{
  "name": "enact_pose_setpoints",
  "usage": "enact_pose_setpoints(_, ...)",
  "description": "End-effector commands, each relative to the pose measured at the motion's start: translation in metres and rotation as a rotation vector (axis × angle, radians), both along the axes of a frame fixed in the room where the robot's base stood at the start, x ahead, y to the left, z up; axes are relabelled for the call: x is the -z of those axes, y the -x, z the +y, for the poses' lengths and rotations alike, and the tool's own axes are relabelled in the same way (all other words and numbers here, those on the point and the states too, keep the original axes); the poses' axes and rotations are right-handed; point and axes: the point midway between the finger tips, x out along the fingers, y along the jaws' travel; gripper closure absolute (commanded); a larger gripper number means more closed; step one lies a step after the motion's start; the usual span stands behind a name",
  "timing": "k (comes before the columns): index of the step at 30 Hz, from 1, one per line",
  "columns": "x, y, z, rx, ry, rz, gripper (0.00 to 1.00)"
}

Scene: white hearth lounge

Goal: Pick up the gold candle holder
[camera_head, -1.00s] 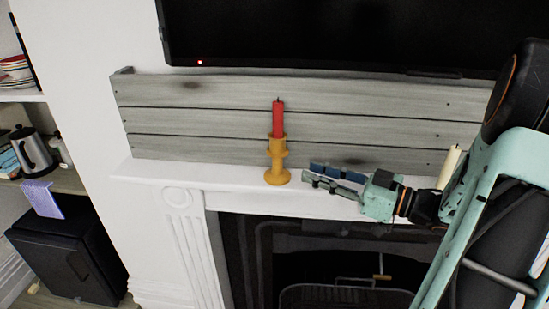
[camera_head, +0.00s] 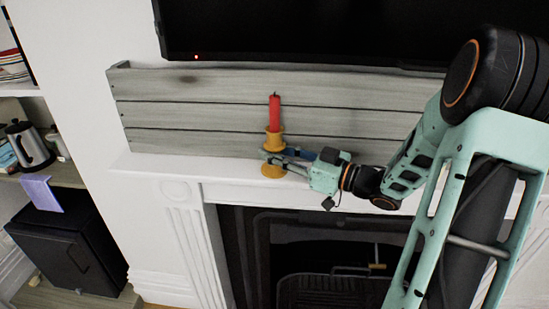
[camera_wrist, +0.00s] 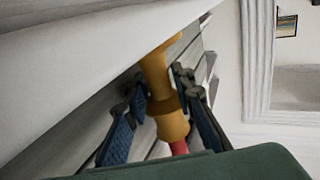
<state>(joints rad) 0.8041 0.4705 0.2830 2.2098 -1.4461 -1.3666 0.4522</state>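The gold candle holder (camera_head: 273,142) stands upright on the white mantel with a red candle (camera_head: 275,111) in it. My gripper (camera_head: 285,157) comes in from the right, level with the holder's stem, and hides part of it. In the wrist view, the holder (camera_wrist: 157,75) passes between my two blue-padded fingers (camera_wrist: 160,95), one on each side. The fingers look apart, with a small gap beside the stem. Whether either finger touches it is hard to tell. The red candle shows only partly at the bottom of the wrist view.
The white mantel shelf (camera_head: 150,166) runs under the holder, with a grey plank box (camera_head: 190,105) close behind. A black television (camera_head: 310,30) hangs above, and a dark fireplace opening (camera_head: 320,255) lies below. The mantel left of the holder is clear.

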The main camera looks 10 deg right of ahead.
Motion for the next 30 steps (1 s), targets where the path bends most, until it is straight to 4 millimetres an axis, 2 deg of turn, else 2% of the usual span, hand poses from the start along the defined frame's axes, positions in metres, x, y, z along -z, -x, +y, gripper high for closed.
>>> enact_pose_setpoints(5,0.0001,0.0,-0.0003,0.001,0.0,0.0,0.77)
enact_pose_setpoints(11,0.0,0.0001,-0.0004,0.001,0.0,0.0,0.99)
enact_pose_setpoints(12,0.0,0.0001,-0.0004,0.001,0.0,0.0,1.0)
enact_pose_setpoints(30,-0.0065,-0.0021,0.0016,0.0,-0.001,-0.004,1.0)
